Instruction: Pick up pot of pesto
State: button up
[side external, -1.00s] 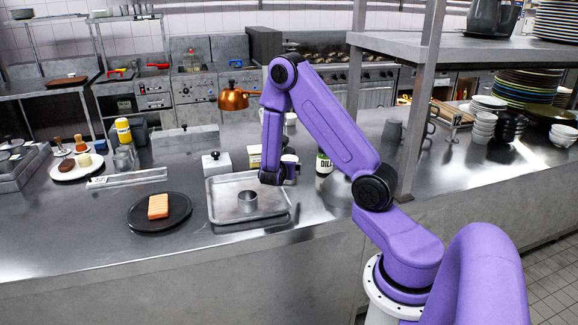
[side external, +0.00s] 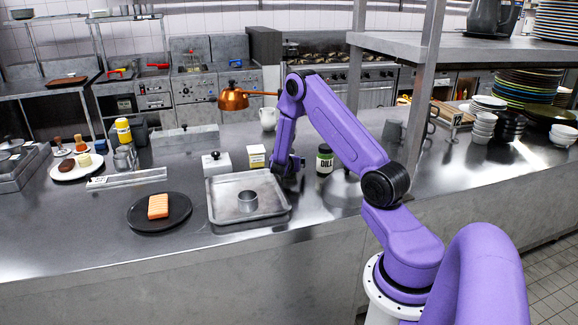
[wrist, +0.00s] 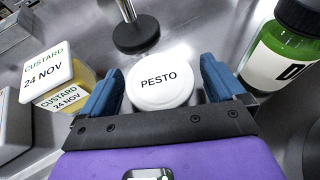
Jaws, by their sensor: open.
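The pot of pesto (wrist: 160,82) has a round white lid marked PESTO. In the wrist view it stands upright between the two blue fingers of my gripper (wrist: 162,70), which are spread open on either side of it. A narrow gap shows by each finger, and I cannot tell how far down the pot they reach. In the side external view my gripper (side external: 289,170) is low over the counter, just behind the tray's right corner, and hides the pot.
A green DILL bottle (side external: 324,160) stands close to the right, and a custard tub (side external: 256,157) to the left. A heat lamp's round black base (wrist: 135,38) is behind the pot. A metal tray (side external: 222,212) with a ring lies in front. A black plate (side external: 180,216) holds salmon.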

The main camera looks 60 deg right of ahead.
jog(key=shift+d, duration=0.1)
jog(key=c, duration=1)
